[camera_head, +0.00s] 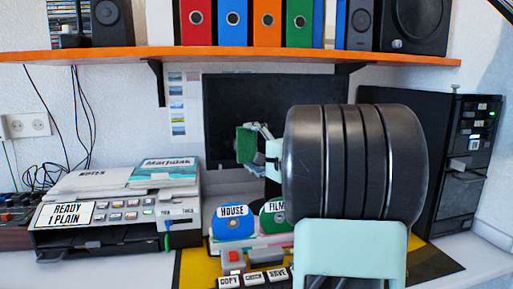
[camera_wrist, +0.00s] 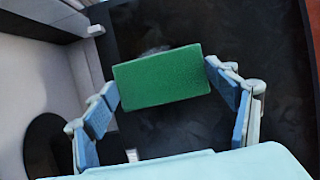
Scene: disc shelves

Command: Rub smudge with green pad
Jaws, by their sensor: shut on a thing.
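The green pad (camera_wrist: 160,77) is a flat block held between the two fingertips of my gripper (camera_wrist: 161,80) in the wrist view. In the head view the pad (camera_head: 245,146) shows in front of the dark screen (camera_head: 228,95), with my gripper (camera_head: 258,132) at its right side. A faint pale smudge (camera_wrist: 154,50) shows on the dark screen just above the pad's top edge in the wrist view. The pad may cover part of it. I cannot tell whether the pad touches the screen. My arm hides the screen's right part in the head view.
An orange shelf (camera_head: 250,56) with binders and speakers runs above the screen. A grey button device (camera_head: 120,215) stands at left. Blue HOUSE (camera_head: 231,222) and green FILM discs (camera_head: 272,217) stand below the screen. A black tower (camera_head: 465,150) stands at right.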

